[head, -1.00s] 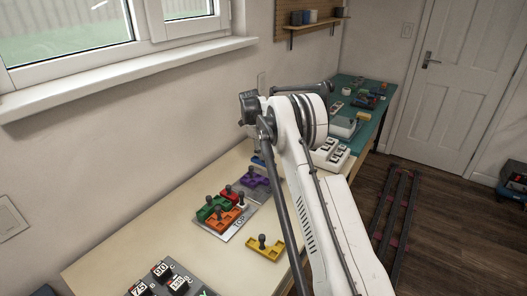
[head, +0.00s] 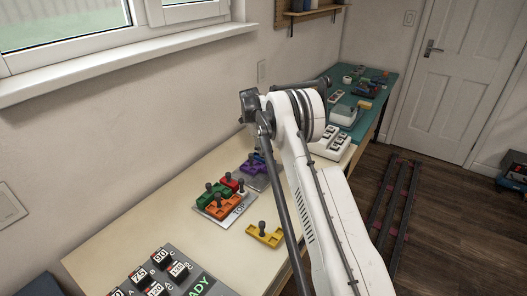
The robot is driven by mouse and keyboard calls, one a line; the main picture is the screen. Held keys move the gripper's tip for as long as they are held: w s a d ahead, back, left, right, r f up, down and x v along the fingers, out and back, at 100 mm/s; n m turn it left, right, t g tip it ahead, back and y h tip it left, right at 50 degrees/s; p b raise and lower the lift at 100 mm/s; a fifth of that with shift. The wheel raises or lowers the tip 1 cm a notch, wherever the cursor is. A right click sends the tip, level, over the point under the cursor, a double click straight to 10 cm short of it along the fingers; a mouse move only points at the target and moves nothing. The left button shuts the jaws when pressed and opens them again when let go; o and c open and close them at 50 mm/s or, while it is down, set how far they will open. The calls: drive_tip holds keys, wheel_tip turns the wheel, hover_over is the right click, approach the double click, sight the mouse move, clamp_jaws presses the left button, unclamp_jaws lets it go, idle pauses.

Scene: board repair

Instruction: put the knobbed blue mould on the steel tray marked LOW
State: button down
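A small blue piece (head: 258,156) shows at the back of the cream bench, just left of my arm and behind the purple mould (head: 252,168). It is too small and too covered to tell its knob. The purple mould lies on a grey tray (head: 262,184), partly hidden by my arm; no marking can be read on it. No LOW label is readable. Another tray (head: 236,222), marked TOP, holds green, orange and red knobbed moulds. My arm's white links cross the middle of the view, but I cannot make out my gripper.
A yellow knobbed mould (head: 264,236) lies loose on the cream bench (head: 150,222). A grey board (head: 172,284) with numbered blocks and the word READY is at the front. A white switch box (head: 330,142) and a teal bench (head: 366,124) lie beyond my arm.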

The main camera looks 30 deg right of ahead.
drive_tip(key=shift+f+b, duration=0.35)
drive_tip(key=shift+f, duration=0.15)
drive_tip(key=c, duration=1.7)
unclamp_jaws()
drive_tip(key=shift+r, duration=0.15)
drive_tip(key=v, duration=1.1)
drive_tip(key=shift+w+a+r, duration=0.15)
drive_tip(key=shift+r, duration=0.25)
